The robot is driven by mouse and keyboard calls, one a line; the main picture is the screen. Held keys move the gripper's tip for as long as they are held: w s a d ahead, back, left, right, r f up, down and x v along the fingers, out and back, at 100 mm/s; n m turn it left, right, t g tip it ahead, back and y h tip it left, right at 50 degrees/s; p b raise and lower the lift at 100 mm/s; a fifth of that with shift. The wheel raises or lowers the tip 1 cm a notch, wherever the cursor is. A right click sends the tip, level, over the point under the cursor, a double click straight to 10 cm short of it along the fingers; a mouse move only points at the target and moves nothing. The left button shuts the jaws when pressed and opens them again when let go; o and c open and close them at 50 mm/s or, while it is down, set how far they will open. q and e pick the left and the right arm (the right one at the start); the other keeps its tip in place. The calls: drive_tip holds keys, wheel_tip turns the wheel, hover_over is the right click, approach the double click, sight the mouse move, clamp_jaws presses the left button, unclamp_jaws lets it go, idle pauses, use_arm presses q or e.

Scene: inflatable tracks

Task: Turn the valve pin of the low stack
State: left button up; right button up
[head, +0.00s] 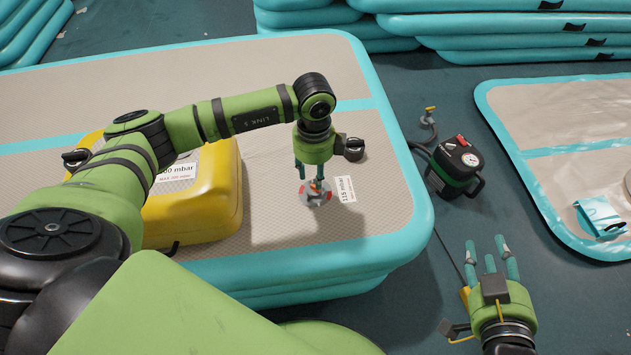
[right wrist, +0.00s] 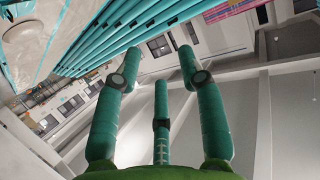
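The low stack (head: 270,275) is a teal-edged pile of inflatable mats with a beige top. On its top near the right end sits a grey round valve with red marks (head: 322,199), with a small orange pin (head: 315,185) at its centre. A "115 mbar" label (head: 346,190) lies beside it. My left gripper (head: 311,178) points down right over the valve. Its teal fingers stand apart on either side of the pin; contact is not clear. My right gripper (head: 489,246) is open and empty over the floor; its spread fingers also show in the right wrist view (right wrist: 160,75).
A yellow case (head: 215,195) with a mbar label stands on the stack, left of the valve, partly behind my left arm. A black-green pump (head: 456,165) with a hose and fitting (head: 430,118) stands on the floor. Another mat (head: 545,150) lies right; taller stacks stand behind.

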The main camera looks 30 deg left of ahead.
sight(314, 191)
use_arm(q)
wheel_tip(314, 191, down, 4)
drive_tip(key=shift+f+b, duration=0.1)
drive_tip(key=shift+b, duration=0.45)
drive_tip(key=shift+f, duration=0.15)
use_arm(e)
wheel_tip(314, 191, up, 8)
drive_tip(key=a+n+t+y, duration=0.1)
drive_tip(key=a+t+y, duration=0.1)
drive_tip(key=t, duration=0.2)
drive_tip(key=shift+w+a+r+t, duration=0.25)
drive_tip(key=shift+w+a+t, duration=0.15)
drive_tip(key=shift+w, duration=0.05)
use_arm(q)
clamp_jaws()
